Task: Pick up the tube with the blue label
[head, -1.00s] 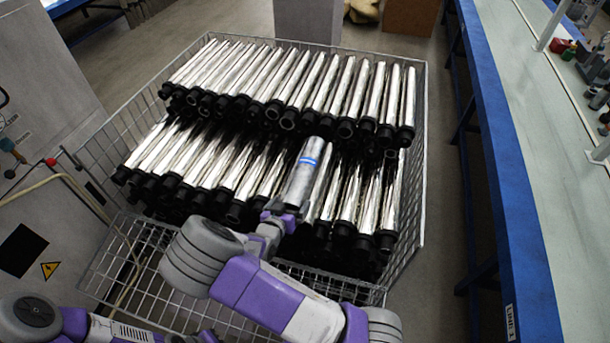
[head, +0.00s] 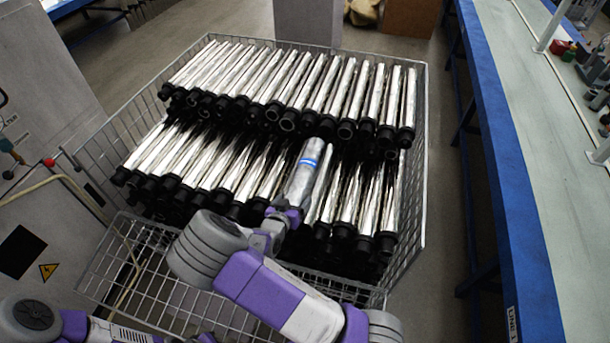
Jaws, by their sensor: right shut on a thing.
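The tube with the blue label (head: 303,176) is a grey cylinder with a blue band near its upper end. It lies at the middle of the lower row of silver tubes and slants up to the right. My right gripper (head: 287,211) is at the near end of this tube and shut on it. The fingers and the tube's near end are partly hidden by the gripper itself. I cannot tell whether the tube is clear of the tubes under it. Part of my left arm shows at the lower left, but its gripper is out of view.
A wire basket (head: 425,150) holds two rows of silver tubes (head: 240,80) with black ends. Its near wire part (head: 140,275) looks empty. A blue-edged bench (head: 510,190) stands at the right, and a grey cabinet (head: 40,130) at the left.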

